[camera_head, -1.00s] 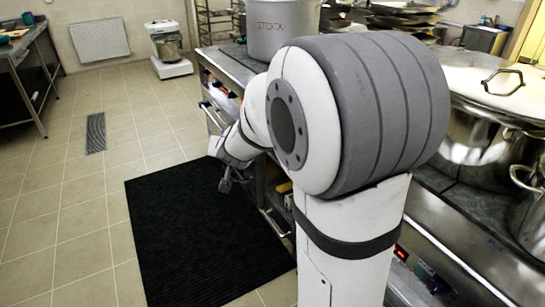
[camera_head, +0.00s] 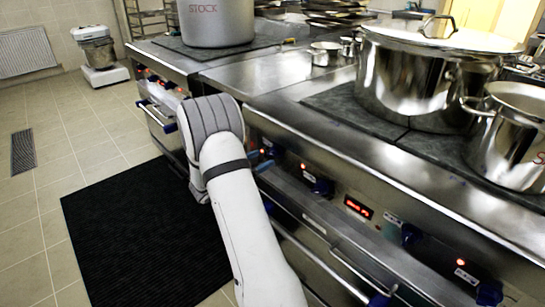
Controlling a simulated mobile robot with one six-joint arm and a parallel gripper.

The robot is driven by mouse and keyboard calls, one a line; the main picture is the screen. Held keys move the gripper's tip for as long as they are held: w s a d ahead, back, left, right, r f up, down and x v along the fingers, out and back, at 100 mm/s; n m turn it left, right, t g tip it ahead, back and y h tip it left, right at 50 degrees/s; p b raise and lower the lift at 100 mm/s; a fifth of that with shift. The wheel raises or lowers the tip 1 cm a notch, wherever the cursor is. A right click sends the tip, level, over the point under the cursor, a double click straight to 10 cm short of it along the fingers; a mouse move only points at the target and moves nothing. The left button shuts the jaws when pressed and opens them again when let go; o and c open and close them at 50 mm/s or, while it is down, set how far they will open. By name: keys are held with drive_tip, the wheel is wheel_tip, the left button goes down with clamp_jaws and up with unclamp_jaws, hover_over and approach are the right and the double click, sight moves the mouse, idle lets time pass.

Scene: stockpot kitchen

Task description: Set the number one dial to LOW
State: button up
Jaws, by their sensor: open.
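Several blue dials run along the front panel of the near steel range. One dial (camera_head: 319,187) sits left of a red digital display (camera_head: 358,207). Another dial (camera_head: 410,235) is right of the display, and a third (camera_head: 488,293) is at the lower right. A further dial (camera_head: 268,150) is close to my arm. Small labels sit by them, too small to read, so I cannot tell which is number one or how any is set. My arm rises from the bottom centre and bends away in front of the panel. My gripper is hidden behind it.
A large lidded pot (camera_head: 425,80) and a smaller pot (camera_head: 510,140) stand on the range. A pot marked STOCK (camera_head: 217,22) stands on the far unit. Oven handles project below the panel. A black mat (camera_head: 130,240) lies on the open tiled floor.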

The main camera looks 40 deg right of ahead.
sight(270, 154)
drive_tip(key=shift+w+d+b, duration=0.15)
drive_tip(key=shift+d+b, duration=0.15)
drive_tip(key=shift+d, duration=1.95)
drive_tip(key=shift+c, duration=0.2)
